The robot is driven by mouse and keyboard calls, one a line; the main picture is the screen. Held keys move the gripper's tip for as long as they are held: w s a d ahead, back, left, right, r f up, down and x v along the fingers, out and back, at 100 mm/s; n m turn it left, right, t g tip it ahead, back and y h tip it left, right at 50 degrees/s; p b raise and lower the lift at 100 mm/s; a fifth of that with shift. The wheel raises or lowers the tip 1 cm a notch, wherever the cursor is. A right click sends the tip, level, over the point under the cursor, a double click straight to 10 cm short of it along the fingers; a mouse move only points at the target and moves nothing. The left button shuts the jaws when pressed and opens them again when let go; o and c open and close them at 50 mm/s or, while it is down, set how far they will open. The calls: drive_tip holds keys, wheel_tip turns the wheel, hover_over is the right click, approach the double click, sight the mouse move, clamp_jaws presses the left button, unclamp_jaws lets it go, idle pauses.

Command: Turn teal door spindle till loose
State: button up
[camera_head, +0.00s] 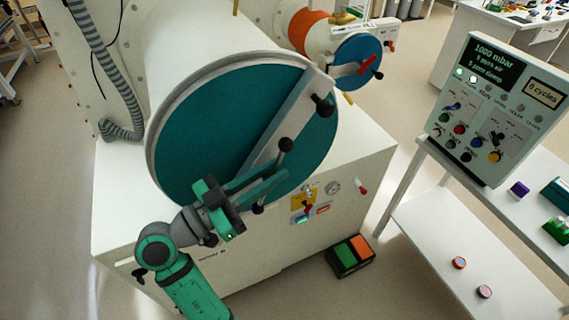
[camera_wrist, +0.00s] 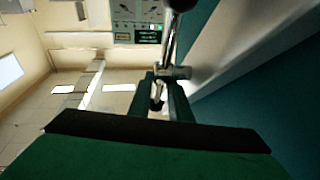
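The round teal door (camera_head: 215,125) closes the end of the large white cylinder, with a pale bar (camera_head: 290,115) slanting across its face. The spindle's cross handle has a black knob (camera_head: 286,145) at its upper end and a lower one (camera_head: 258,208). In the wrist view its metal rod (camera_wrist: 172,45) runs down to a small metal hub (camera_wrist: 172,72). My gripper (camera_head: 280,174) reaches the handle from the lower left. Its two green fingers (camera_wrist: 163,88) stand apart on either side of the lower handle. Whether they press on it is not clear.
A smaller port with a blue door (camera_head: 358,62) and red handle is behind at upper right. The control panel (camera_head: 490,105) stands on a white shelf table at right. A pedal box (camera_head: 350,256) lies on the floor. A striped hose (camera_head: 100,60) hangs at left.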

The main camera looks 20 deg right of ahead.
drive_tip(key=v, duration=0.6)
drive_tip(key=shift+c, duration=0.5)
